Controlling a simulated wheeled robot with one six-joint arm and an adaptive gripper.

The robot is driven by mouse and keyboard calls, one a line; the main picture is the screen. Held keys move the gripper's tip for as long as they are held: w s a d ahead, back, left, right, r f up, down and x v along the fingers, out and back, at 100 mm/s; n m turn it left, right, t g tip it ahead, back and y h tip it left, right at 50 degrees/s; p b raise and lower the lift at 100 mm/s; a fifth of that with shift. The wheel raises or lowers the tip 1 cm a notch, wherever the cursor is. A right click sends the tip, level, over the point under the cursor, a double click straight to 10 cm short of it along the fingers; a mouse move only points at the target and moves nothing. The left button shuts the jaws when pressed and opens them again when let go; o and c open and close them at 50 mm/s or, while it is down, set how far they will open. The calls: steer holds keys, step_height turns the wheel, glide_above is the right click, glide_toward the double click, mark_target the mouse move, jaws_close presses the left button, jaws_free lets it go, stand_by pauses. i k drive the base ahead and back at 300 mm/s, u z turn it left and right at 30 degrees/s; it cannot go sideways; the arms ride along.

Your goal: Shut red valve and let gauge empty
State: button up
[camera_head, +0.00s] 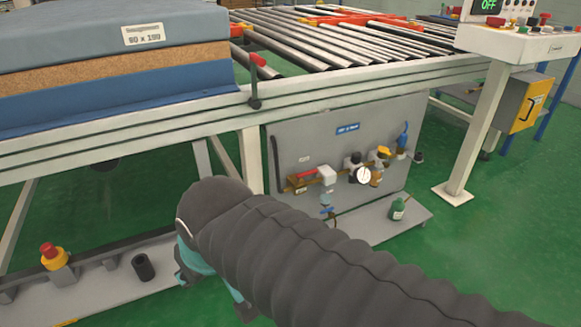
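A red valve handle (306,174) lies roughly level on a brass pipe at the left of a grey panel (290,142) under the conveyor. A round white-faced gauge (363,175) sits further right on the same pipe line; its reading is too small to tell. My arm, in a dark grey ribbed sleeve, reaches from the lower right and bends down left of the panel. Teal and black parts show below the sleeve's end, apart from the valve in the picture. My gripper's fingers cannot be made out.
A small blue-handled fitting (327,210) and a green bottle (397,209) are low by the panel. A layered mattress (110,65) lies on the conveyor frame (190,118) above. A low platform (110,285) carries a red-and-yellow button (53,257). Green floor is open at right.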

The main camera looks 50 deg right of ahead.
mark_target(300, 176)
steer(key=z, duration=0.55)
steer(key=k, duration=0.6)
steer(key=z, duration=1.1)
steer(key=i, duration=1.05)
steer(key=u, duration=0.5)
